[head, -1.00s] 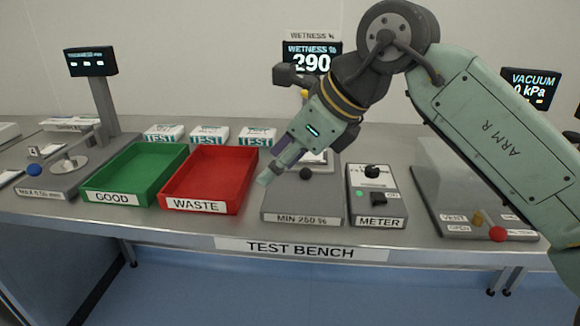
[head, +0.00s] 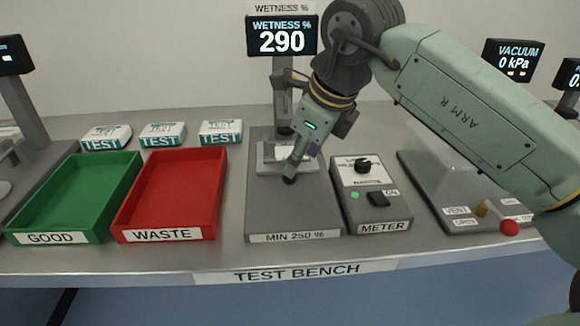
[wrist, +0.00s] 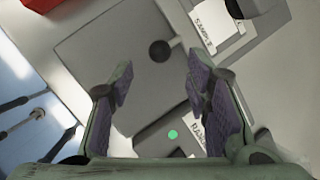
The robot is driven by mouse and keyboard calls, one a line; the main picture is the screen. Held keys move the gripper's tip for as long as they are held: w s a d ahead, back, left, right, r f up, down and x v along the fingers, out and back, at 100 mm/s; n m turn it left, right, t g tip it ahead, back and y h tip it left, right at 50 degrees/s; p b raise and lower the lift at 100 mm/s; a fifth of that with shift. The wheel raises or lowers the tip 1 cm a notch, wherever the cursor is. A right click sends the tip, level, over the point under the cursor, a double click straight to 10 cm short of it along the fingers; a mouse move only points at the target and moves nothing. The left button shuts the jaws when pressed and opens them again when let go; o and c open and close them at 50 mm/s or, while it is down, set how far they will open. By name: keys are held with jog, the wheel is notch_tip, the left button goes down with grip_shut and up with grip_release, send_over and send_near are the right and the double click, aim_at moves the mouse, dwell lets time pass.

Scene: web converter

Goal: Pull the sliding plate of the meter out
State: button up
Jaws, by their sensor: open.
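The wetness meter is a grey base (head: 295,215) labelled MIN 250 %, with a post and a display (head: 282,36) reading WETNESS % 290. A pale sliding plate (head: 268,160) lies on the base, with a dark round knob (head: 289,179) at its front. In the wrist view the knob (wrist: 160,51) sits on a short stem from the plate (wrist: 225,25), which carries a SAMPLE label. My gripper (wrist: 160,85) is open and empty. Its fingers point down over the base, and the knob shows between and beyond the fingertips. In the head view the fingertips are close to the knob; contact cannot be told.
A METER control box (head: 370,195) with a black dial and an ON switch stands right of the base. A red WASTE tray (head: 170,235) and a green GOOD tray (head: 50,238) stand left. Several TEST packs (head: 220,132) lie behind them. A vacuum unit (head: 465,215) stands far right.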

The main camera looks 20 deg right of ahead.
jog(key=x, duration=0.6)
jog(key=shift+w+p, duration=0.1)
jog(key=shift+p, duration=0.3)
jog(key=shift+c, duration=0.3)
jog(key=shift+a, duration=0.1)
grip_shut()
